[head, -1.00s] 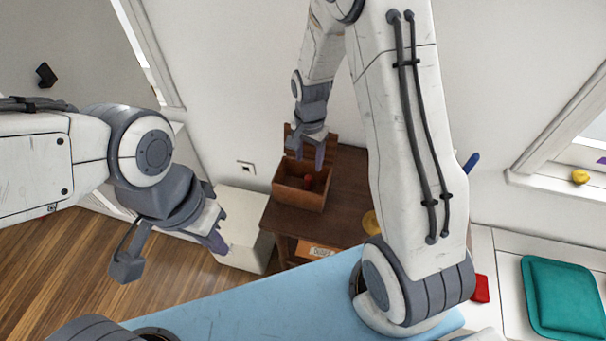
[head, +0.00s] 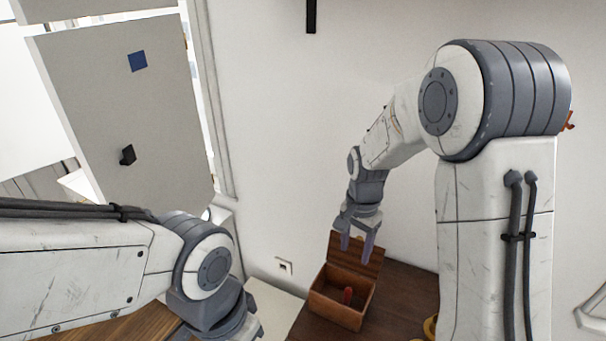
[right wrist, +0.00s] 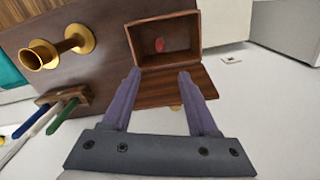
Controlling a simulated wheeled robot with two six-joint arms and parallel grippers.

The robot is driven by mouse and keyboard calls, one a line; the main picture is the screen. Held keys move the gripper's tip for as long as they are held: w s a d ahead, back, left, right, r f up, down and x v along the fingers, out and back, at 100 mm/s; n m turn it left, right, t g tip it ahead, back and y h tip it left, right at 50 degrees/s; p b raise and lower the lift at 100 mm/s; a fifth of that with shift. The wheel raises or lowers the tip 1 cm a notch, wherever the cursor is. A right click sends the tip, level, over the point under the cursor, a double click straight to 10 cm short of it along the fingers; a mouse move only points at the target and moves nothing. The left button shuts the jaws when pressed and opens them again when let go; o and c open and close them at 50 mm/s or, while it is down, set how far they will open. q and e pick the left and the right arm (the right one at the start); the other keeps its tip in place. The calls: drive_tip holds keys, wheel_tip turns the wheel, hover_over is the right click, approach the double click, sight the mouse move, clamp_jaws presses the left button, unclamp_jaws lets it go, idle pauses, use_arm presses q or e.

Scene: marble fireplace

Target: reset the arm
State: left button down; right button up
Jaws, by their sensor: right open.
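My right gripper (head: 357,252) is open and empty, pointing down above a brown wooden box (head: 335,312) whose lid (head: 355,253) stands open. In the right wrist view, its two purple fingers (right wrist: 157,76) are spread apart with nothing between them. A small red object (head: 348,296) lies inside the box and also shows in the right wrist view (right wrist: 160,44). My left gripper (head: 215,315) is at the bottom left of the head view, cut off by the frame edge, so its fingers cannot be read.
The box stands on a dark brown table (head: 400,300) against a white wall. The right wrist view shows a gold spool-like object (right wrist: 58,47) and a holder with coloured sticks (right wrist: 62,98). A white cabinet-like panel (head: 120,100) is at the left.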

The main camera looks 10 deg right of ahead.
drive_tip(key=s+a+r+n, duration=0.6)
drive_tip(key=s+a+n, duration=0.2)
drive_tip(key=s+a, duration=0.25)
drive_tip(key=s+a+r+n+y, duration=0.1)
drive_tip(key=s+a+n, duration=0.2)
drive_tip(key=s+n, duration=0.6)
drive_tip(key=s, duration=0.4)
drive_tip(key=shift+a+n, duration=0.25)
drive_tip(key=shift+n, duration=0.15)
drive_tip(key=shift+s+r, duration=0.1)
use_arm(q)
drive_tip(key=shift+d, duration=0.15)
use_arm(e)
drive_tip(key=shift+d, duration=0.1)
